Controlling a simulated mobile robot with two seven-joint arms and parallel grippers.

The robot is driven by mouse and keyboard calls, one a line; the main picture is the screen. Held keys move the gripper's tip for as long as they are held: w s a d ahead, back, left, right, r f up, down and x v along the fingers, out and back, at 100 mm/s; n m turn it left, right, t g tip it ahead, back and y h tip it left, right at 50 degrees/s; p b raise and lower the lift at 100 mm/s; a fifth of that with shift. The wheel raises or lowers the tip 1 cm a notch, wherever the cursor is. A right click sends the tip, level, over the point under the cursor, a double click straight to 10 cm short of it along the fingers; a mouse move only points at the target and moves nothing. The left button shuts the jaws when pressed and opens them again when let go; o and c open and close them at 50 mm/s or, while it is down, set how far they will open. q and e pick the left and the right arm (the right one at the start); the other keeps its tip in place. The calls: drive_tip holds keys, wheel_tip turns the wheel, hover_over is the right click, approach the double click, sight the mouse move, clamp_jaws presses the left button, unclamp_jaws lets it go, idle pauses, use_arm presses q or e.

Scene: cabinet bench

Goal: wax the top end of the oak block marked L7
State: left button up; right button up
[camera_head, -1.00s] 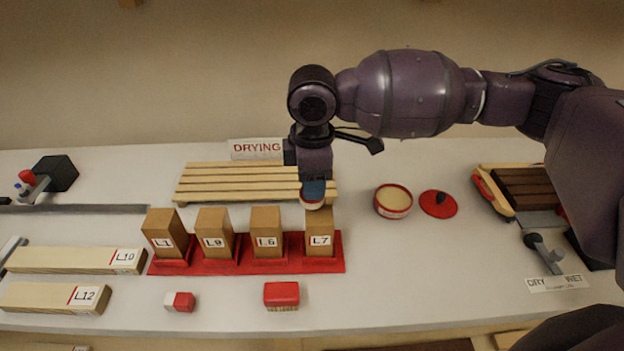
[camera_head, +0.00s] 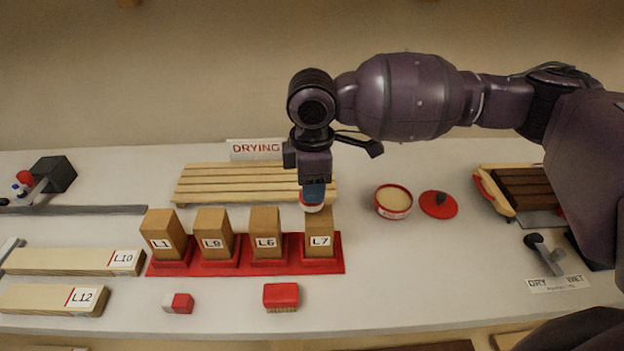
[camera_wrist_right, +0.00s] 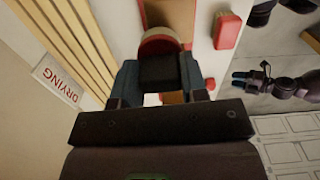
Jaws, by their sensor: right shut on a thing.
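The oak block marked L7 (camera_head: 320,243) stands upright at the right end of a red stand (camera_head: 215,268). My right gripper (camera_head: 313,187), with blue fingertips, is over its top end, pointing down. It is shut on a round applicator with a red rim and pale underside (camera_head: 312,208); its black grip shows between the fingers in the right wrist view (camera_wrist_right: 160,70). The applicator is at the block's top and hides part of it; I cannot tell whether they touch. My left gripper (camera_wrist_right: 239,81) shows only in the right wrist view, small, empty, with fingertips apart.
Blocks L1 (camera_head: 163,231), L9 (camera_head: 213,232) and L6 (camera_head: 266,231) stand to the left. Behind is a slatted DRYING rack (camera_head: 230,182). An open wax tin (camera_head: 393,202) and its red lid (camera_head: 439,204) lie right. A red brush (camera_head: 281,296) lies in front.

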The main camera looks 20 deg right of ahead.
drive_tip(key=shift+f, duration=0.45)
drive_tip(key=shift+f, duration=0.4)
drive_tip(key=shift+s, duration=0.1)
